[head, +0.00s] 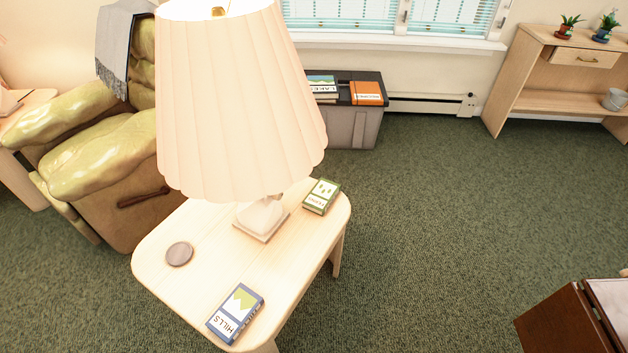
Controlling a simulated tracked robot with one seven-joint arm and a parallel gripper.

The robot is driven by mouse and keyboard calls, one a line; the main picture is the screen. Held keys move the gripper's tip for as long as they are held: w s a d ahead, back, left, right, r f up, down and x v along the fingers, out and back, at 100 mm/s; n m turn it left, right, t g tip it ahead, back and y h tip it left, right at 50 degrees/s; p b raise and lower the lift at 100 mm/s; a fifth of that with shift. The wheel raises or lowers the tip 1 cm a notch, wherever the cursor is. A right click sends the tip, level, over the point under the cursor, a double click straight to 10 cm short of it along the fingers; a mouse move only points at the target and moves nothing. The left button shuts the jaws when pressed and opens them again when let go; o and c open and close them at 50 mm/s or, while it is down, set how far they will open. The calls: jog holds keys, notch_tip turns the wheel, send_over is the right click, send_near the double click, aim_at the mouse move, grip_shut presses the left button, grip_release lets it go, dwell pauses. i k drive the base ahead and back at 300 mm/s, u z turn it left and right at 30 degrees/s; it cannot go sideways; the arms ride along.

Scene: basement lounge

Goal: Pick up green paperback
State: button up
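The green paperback (322,196) lies flat on the far right corner of a pale wooden side table (205,225), close to the table's edge. Its cover is green and white with small print. It lies just right of the base of a large table lamp (262,218). The lamp's wide pleated shade (238,100) rises to the left of the book and does not cover it. My gripper is not in view.
A blue HILLS book (235,313) and a round brown coaster (179,254) lie on the same table. An olive armchair (110,160) stands left. A grey chest (352,128) with books stands behind. A wooden shelf (560,70) stands far right. Green carpet (440,220) is clear right of the table.

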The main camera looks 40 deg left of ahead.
aim_at(319, 199)
jog(key=u, duration=0.4)
jog(key=i, duration=0.95)
jog(key=u, duration=0.95)
jog(key=i, duration=0.55)
jog(key=u, duration=0.25)
